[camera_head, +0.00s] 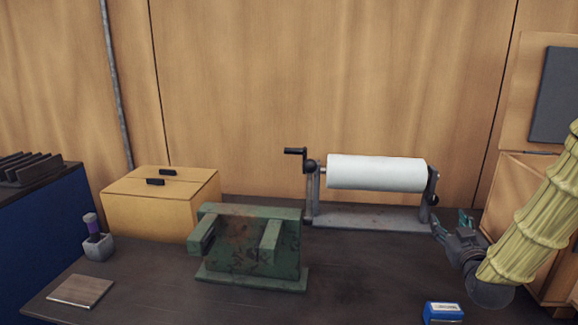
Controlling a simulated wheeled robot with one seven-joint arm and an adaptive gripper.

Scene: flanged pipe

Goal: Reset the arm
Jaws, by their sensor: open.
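My gripper (448,226) is at the right side of the camera_head view, at the end of my yellow-sleeved arm. Its fingers are spread and it holds nothing that I can see. It is just right of the roll stand's right end, over the dark bench; I cannot tell whether it touches the stand. No flanged pipe can be made out in this view.
A white roll (376,172) sits on a metal stand with a crank. A green rusty block (250,245) stands mid-bench. A wooden box (160,200), a grey holder (97,246) and a flat plate (81,290) are left. A blue box (442,313) is at front right.

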